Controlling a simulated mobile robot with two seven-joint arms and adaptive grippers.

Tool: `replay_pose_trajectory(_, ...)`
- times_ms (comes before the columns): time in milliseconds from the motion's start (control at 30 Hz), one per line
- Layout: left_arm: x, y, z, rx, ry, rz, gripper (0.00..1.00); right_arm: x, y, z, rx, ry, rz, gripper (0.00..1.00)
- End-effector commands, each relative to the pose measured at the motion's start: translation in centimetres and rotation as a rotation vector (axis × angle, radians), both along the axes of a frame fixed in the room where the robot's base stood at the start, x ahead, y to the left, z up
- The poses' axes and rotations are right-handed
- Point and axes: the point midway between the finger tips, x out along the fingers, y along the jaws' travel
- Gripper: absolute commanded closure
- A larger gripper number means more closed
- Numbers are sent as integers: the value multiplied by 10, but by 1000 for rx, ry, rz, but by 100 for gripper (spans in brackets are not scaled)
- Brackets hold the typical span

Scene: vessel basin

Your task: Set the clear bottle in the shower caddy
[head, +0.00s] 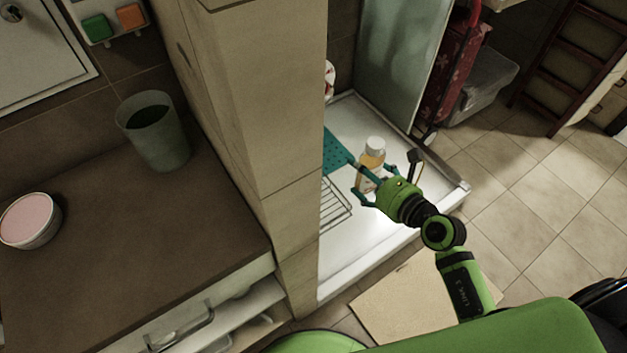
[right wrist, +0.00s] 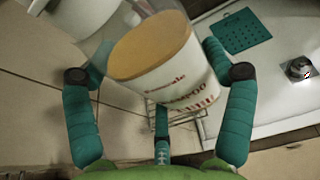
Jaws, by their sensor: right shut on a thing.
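My right gripper (head: 374,184) is shut on the clear bottle (head: 370,160), which has a white cap, amber contents and a pale label. The bottle is roughly upright over the white shower basin. In the right wrist view the bottle (right wrist: 180,82) sits between the teal fingers, with red lettering on its label. The shower caddy, a wire rack (head: 335,208), shows left of and below the bottle, partly hidden by the tiled pillar. Its wires (right wrist: 203,127) show behind the bottle in the right wrist view. My left gripper is out of view.
A tiled pillar (head: 255,120) stands close left of the caddy. A teal perforated mat (head: 336,152) lies beyond the caddy. A glass panel (head: 400,55) stands at the back of the basin (head: 365,235). A brown counter (head: 120,240) with a cup (head: 155,140) is at left.

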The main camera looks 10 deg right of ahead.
Motion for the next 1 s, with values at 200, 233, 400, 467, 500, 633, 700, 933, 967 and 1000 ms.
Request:
replay_pose_trajectory(200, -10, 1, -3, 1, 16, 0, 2, 30, 44, -30, 6, -2, 0, 58)
replay_pose_trajectory(233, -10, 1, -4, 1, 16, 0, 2, 33, 49, -34, 6, -2, 1, 58)
replay_pose_trajectory(400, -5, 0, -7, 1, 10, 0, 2, 46, 69, -48, 3, -3, 1, 58)
replay_pose_trajectory(467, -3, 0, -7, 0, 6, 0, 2, 48, 73, -51, 1, -3, 1, 58)
replay_pose_trajectory(500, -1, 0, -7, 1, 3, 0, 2, 49, 74, -52, 0, -2, 1, 58)
replay_pose_trajectory(633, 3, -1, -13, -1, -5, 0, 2, 49, 75, -64, -1, -1, 2, 58)
replay_pose_trajectory(700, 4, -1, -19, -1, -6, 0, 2, 49, 74, -75, -1, -1, 2, 58)
replay_pose_trajectory(933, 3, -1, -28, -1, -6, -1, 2, 49, 74, -93, 0, -3, 0, 58)
replay_pose_trajectory(967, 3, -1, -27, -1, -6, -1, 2, 49, 74, -92, 0, -3, 0, 58)
replay_pose_trajectory(1000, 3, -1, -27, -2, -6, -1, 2, 49, 74, -92, 1, -3, 1, 58)
